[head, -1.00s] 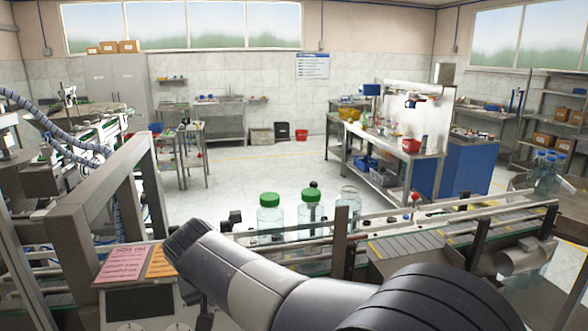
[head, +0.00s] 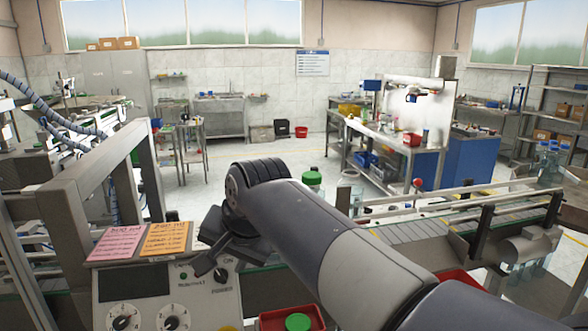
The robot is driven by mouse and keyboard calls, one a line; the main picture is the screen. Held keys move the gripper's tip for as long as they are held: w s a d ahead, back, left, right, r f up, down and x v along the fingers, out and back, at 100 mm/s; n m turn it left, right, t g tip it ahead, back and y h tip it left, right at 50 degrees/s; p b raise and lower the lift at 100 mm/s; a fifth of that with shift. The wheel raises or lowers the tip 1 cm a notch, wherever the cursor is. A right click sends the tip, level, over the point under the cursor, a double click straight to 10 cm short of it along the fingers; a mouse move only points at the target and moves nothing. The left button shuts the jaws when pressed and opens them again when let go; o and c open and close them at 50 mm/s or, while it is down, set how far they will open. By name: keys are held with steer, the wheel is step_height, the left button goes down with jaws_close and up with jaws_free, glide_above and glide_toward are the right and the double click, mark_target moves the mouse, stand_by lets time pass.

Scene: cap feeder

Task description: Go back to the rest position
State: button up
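My arm crosses the view from the lower right. A bottle with a green cap (head: 313,179) shows just above my arm. A clear bottle (head: 351,198) is partly visible to its right. My arm hides much of the conveyor there.
The control panel (head: 180,285) with dials and pink and orange notes stands left of my gripper. A red tray (head: 268,321) with a green cap (head: 298,322) lies at the bottom. Conveyor rails (head: 455,212) run to the right. A metal frame (head: 90,200) rises at left.

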steer(key=shift+v, duration=1.9)
